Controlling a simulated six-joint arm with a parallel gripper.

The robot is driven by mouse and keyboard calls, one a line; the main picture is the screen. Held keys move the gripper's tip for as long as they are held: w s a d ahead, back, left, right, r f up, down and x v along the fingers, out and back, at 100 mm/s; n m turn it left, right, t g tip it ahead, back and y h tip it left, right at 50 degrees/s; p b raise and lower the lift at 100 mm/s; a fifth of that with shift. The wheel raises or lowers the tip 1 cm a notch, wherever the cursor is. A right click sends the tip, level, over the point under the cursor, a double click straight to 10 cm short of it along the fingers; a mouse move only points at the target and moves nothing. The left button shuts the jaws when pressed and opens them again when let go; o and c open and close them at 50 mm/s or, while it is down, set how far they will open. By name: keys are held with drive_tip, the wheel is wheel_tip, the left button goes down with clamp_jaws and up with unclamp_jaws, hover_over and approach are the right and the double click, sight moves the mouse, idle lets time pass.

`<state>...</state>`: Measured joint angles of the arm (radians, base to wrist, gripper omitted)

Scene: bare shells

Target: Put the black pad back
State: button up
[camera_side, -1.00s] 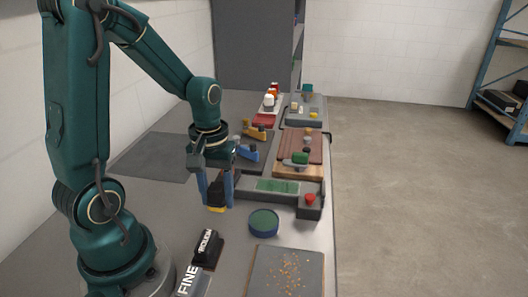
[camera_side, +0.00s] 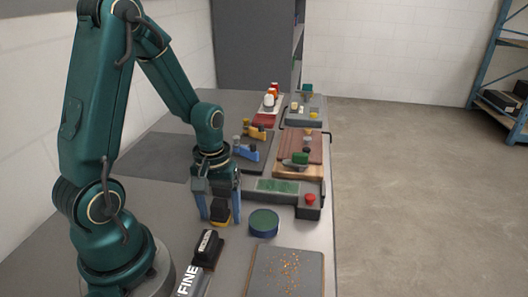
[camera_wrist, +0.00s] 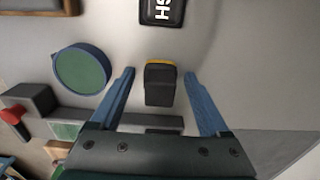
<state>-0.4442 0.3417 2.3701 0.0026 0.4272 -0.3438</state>
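A black pad with a yellow underside (camera_side: 220,213) is at table level between my gripper's fingers; it also shows in the wrist view (camera_wrist: 160,86). My gripper (camera_side: 220,219) has its two blue fingers spread around the pad. In the wrist view my gripper (camera_wrist: 159,72) is open, with a clear gap on each side of the pad. A dark block with white lettering (camera_side: 207,246) sits in front of the pad, near a strip marked FINE (camera_side: 189,282).
A round green-topped blue tin (camera_side: 264,222) stands close right of the pad. A grey board with scattered crumbs (camera_side: 287,271) lies in front. A grey unit with a red knob (camera_side: 310,199) is behind right. The table (camera_side: 150,195) is clear on the left.

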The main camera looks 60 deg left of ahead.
sight(219, 204)
drive_tip(key=shift+r, duration=0.1)
wheel_tip(219, 204, up, 12)
drive_tip(key=shift+f, duration=0.1)
drive_tip(key=s+d+r+m+t, duration=0.3)
drive_tip(key=s+d+m+t, duration=0.1)
drive_tip(key=d+m, duration=0.5)
drive_tip(key=shift+r+t, duration=0.3)
drive_tip(key=shift+t, duration=0.5)
